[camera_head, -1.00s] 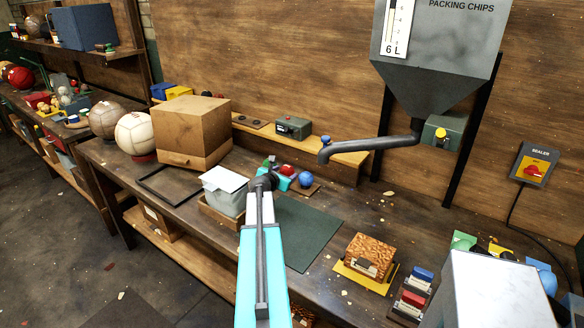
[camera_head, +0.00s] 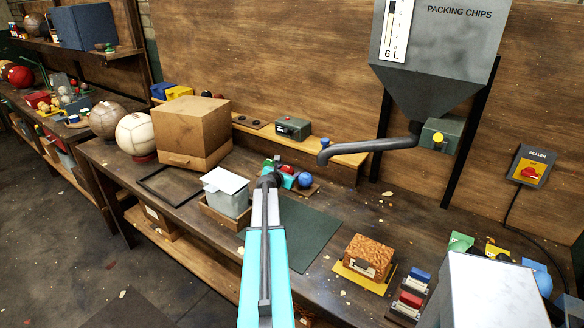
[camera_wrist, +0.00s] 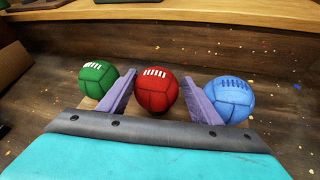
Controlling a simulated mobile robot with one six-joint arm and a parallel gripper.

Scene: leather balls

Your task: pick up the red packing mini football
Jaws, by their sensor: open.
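The red mini football (camera_wrist: 156,91) has white lacing and sits in the middle of a row of three small balls in the wrist view. It shows small in the head view (camera_head: 287,169), partly hidden by my arm's end. My gripper (camera_wrist: 160,95) is open, its two purple fingers either side of the red ball, apart from each other. A green mini football (camera_wrist: 97,79) lies just outside the left finger and a blue one (camera_wrist: 229,100) just outside the right finger. Whether the fingers touch any ball, I cannot tell.
A grey tub with a white lid (camera_head: 226,192) and a cardboard box (camera_head: 192,131) stand to the left. A spout (camera_head: 370,146) from the chip hopper (camera_head: 430,70) reaches out at the right. A dark green mat (camera_head: 308,236) lies clear on the bench.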

